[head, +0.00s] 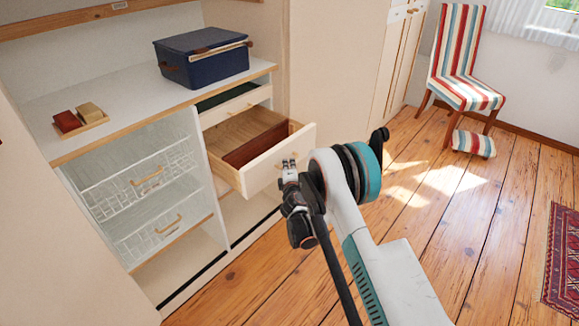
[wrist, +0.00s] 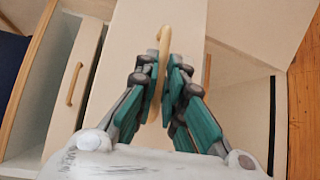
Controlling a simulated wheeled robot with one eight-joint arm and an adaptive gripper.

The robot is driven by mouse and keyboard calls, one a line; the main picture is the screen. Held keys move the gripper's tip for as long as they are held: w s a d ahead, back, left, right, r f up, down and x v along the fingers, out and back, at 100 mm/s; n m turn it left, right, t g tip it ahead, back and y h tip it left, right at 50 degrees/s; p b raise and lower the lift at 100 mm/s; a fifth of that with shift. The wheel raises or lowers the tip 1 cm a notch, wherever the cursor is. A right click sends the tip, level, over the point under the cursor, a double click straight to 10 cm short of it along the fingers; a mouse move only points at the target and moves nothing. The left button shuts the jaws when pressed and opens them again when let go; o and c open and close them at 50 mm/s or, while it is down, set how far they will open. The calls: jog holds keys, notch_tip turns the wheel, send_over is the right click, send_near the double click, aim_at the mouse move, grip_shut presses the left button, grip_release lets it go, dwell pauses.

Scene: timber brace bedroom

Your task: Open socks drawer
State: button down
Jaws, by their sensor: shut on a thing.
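A cream drawer (head: 262,160) with a wooden handle stands pulled out from the white cabinet in the head view. A dark red box-like thing lies inside it, and its contents are otherwise plain wood. My gripper (head: 289,167) is at the drawer's front. In the wrist view my gripper (wrist: 163,88) has its fingers on both sides of the wooden drawer handle (wrist: 164,45) and is shut on it. The drawer front (wrist: 125,60) shows behind the fingers. No label for socks is visible.
A second drawer (head: 235,104) above is slightly open. Wire baskets (head: 140,180) are on the left. A navy box (head: 203,60) and a small tray (head: 82,124) stand on the countertop. A striped chair (head: 462,75) is at the far right. The wooden floor (head: 440,230) is mostly clear.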

dwell(0.3)
jog(key=c, duration=1.7)
grip_release()
jog(key=shift+s+d+r, duration=0.15)
jog(key=shift+s, duration=1.1)
jog(key=shift+s+d+r, duration=0.1)
jog(key=shift+s+r, duration=0.1)
jog(key=shift+s, duration=1)
jog(key=shift+s+d+r, duration=0.15)
jog(key=shift+s, duration=1.1)
